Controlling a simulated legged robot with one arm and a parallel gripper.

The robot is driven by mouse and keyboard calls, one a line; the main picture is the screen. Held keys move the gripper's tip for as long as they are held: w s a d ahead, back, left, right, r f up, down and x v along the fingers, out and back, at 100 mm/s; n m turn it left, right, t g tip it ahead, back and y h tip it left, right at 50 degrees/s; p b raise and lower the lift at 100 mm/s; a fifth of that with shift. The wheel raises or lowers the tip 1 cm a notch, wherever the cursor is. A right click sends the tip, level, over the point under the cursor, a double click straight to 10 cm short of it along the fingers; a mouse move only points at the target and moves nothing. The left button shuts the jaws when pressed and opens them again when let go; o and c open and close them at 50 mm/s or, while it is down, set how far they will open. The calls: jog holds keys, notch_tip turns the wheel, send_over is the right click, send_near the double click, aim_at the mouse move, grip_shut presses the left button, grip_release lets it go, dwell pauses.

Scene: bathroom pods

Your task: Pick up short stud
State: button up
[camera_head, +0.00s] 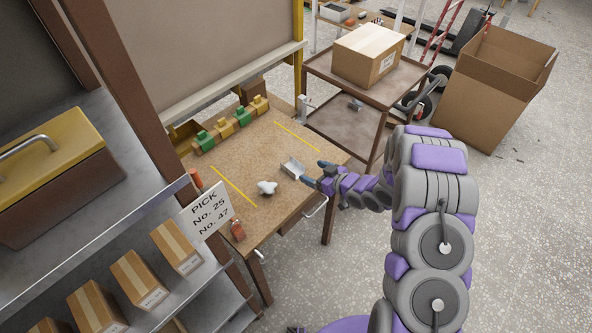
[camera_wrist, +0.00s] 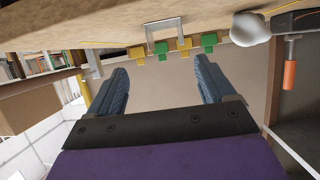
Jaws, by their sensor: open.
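A short metal channel piece (camera_head: 293,167), which looks like the short stud, lies on the wooden worktable near its right front edge. In the wrist view the same grey U-shaped piece (camera_wrist: 163,24) shows beyond my fingertips, near the tabletop edge. My gripper (camera_head: 316,176) is at the table's front edge, just right of the piece and apart from it. In the wrist view my gripper (camera_wrist: 160,62) has its two blue fingers wide apart with nothing between them.
A white knob-like object (camera_head: 267,188) sits left of the channel on the worktable (camera_head: 255,140). Green and yellow blocks (camera_head: 228,125) line the back. A sign (camera_head: 205,210) and shelf boxes (camera_head: 137,277) stand at left. A cart with a carton (camera_head: 368,54) stands behind at right.

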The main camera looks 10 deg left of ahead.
aim_at(292, 166)
jog(key=x, duration=0.4)
jog(key=s+a+x, duration=0.1)
jog(key=x, duration=0.1)
jog(key=shift+b, duration=0.4)
jog(key=shift+w+f, duration=0.1)
jog(key=shift+w, duration=0.05)
jog(key=shift+w+d, duration=0.2)
jog(key=shift+d, duration=0.4)
jog(key=shift+w+a+f+b, duration=0.2)
jog(key=shift+w+f+b, duration=0.05)
jog(key=shift+b, duration=0.2)
jog(key=a, duration=0.1)
jog(key=w+a+f, duration=0.1)
jog(key=a+b, duration=0.1)
jog(key=shift+w+a+f, duration=0.25)
jog(key=shift+w+a, duration=0.05)
jog(key=shift+a, duration=0.5)
jog(key=shift+w+d, duration=0.15)
jog(key=shift+d, duration=0.25)
jog(key=shift+c, duration=0.3)
jog(key=shift+d, duration=0.1)
jog(key=shift+c, duration=0.8)
jog(key=shift+a, duration=0.25)
jog(key=c, duration=0.6)
jog(key=shift+d, duration=0.1)
jog(key=shift+c, duration=1.3)
